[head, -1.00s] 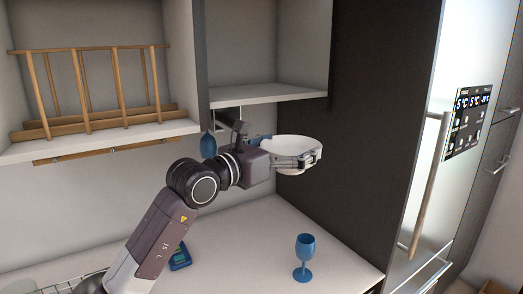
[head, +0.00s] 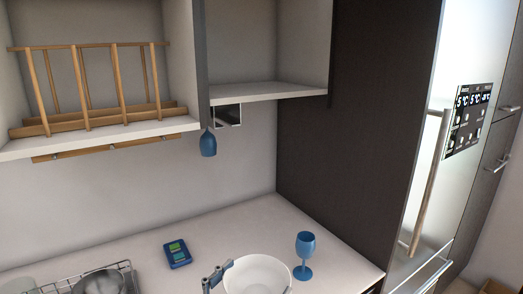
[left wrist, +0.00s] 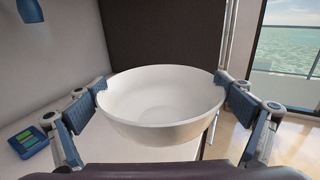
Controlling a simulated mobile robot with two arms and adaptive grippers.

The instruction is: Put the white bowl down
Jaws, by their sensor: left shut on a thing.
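The white bowl (head: 259,272) is at the bottom of the head view, over the front part of the white counter (head: 225,228), cut off by the frame edge. It also fills the middle of the left wrist view (left wrist: 160,112), upright and empty inside. My left gripper (left wrist: 160,92) has its two blue-padded fingers pressed on opposite sides of the bowl's rim. In the head view only part of this gripper (head: 216,277) shows, at the bowl's left. I cannot tell whether the bowl's base touches the counter. My right gripper is not in view.
A blue goblet (head: 305,256) stands close to the bowl's right. A metal rack (head: 70,283) is at the lower left.

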